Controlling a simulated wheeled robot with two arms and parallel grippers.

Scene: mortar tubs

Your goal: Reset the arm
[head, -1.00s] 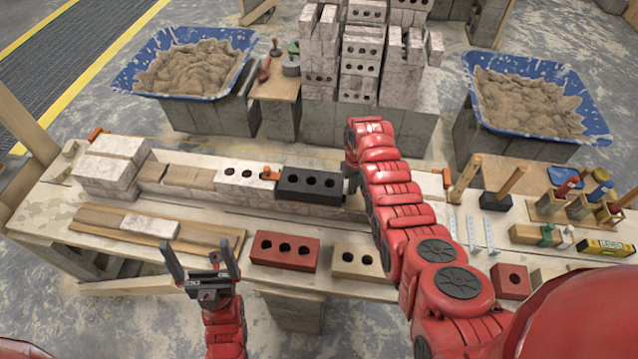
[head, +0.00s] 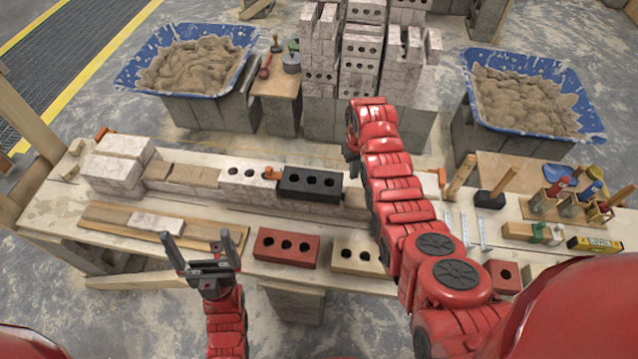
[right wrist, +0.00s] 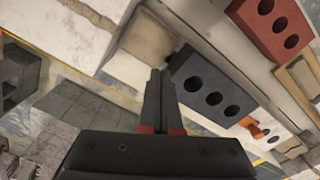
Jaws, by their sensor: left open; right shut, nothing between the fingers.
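My left gripper (head: 199,238) is open and empty in the head view, over the table's front edge, left of the red brick. My right arm reaches across the table. Its gripper (head: 351,164) is partly hidden behind the arm, just right of and above the black brick (head: 310,183). In the right wrist view its fingers (right wrist: 160,80) are together with nothing between them. The black brick lies in the wall row and also shows beside the fingers in the right wrist view (right wrist: 212,91).
Along the table's front lie a red brick (head: 287,247) and a tan brick (head: 361,258). A stack of pale bricks (head: 118,163) stands at the row's left end. Two blue mortar tubs (head: 140,72) (head: 590,122) stand behind. A hammer (head: 497,190) and tool holders are at right.

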